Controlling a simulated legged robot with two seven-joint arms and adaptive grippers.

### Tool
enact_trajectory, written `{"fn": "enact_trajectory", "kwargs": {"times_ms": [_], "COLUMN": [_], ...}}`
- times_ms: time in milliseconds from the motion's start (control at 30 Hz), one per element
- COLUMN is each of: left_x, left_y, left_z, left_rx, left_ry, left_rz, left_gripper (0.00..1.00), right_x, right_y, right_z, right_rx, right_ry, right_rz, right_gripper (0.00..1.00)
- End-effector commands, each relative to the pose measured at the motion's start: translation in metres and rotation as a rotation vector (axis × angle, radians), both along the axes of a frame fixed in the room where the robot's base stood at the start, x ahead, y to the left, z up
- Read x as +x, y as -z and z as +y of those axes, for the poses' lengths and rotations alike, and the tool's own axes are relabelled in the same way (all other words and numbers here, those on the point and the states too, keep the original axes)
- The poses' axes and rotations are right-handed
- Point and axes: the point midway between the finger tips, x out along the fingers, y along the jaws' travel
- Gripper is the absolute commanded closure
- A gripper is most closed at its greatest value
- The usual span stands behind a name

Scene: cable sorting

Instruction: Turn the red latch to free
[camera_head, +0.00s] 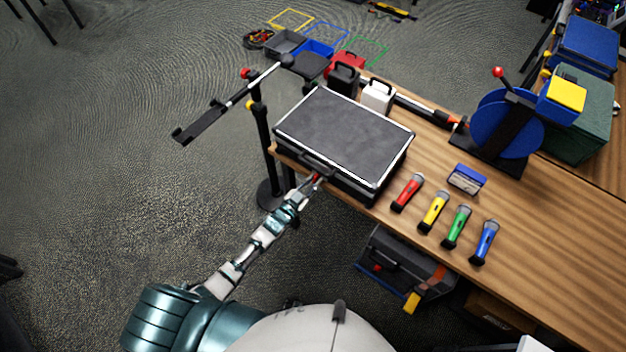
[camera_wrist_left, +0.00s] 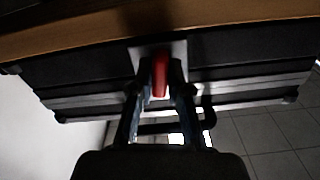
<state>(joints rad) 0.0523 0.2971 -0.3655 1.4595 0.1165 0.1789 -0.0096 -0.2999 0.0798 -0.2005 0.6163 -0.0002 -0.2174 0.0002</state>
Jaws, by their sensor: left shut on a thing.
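A black case (camera_head: 345,135) with silver edges lies closed on the wooden table, near its left end. The red latch (camera_head: 316,177) is on the case's front side, beside the dark handle (camera_head: 318,163). It also shows in the left wrist view (camera_wrist_left: 160,75), against a pale plate on the case's side. My left gripper (camera_head: 312,182) is at the case's front, shut on the red latch. In the left wrist view its two fingers (camera_wrist_left: 160,90) stand on either side of the latch and partly hide it. My right gripper is not in view.
Red, yellow, green and blue microphones (camera_head: 407,192) lie in a row right of the case. A blue cable reel (camera_head: 505,125) stands farther back on the table (camera_head: 540,215). A black stand (camera_head: 262,140) rises by the table's left end. A dark toolbox (camera_head: 400,268) sits below the front edge.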

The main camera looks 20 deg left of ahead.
Motion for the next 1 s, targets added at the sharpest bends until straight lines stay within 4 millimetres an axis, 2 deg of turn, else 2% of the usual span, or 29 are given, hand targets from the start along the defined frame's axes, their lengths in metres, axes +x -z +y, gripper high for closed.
{"fn": "enact_trajectory", "kwargs": {"times_ms": [33, 400, 933, 967, 1000], "left_x": [-0.0021, -0.0018, -0.0015, -0.0015, -0.0015], "left_y": [0.0045, 0.0046, 0.0046, 0.0045, 0.0046], "left_z": [-0.0008, -0.0002, 0.0002, 0.0002, 0.0002], "left_rx": [-0.024, -0.165, -0.189, -0.189, -0.188], "left_ry": [0.002, 0.0, -0.001, -0.001, -0.001], "left_rz": [0.021, 0.072, 0.08, 0.08, 0.08], "left_gripper": [1.0, 1.0, 1.0, 0.81, 0.71], "right_x": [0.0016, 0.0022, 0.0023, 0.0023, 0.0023], "right_y": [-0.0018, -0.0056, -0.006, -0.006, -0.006], "right_z": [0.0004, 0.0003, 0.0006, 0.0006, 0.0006], "right_rx": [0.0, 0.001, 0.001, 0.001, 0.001], "right_ry": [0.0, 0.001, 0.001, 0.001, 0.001], "right_rz": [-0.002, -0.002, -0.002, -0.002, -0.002], "right_gripper": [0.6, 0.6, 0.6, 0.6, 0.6]}}
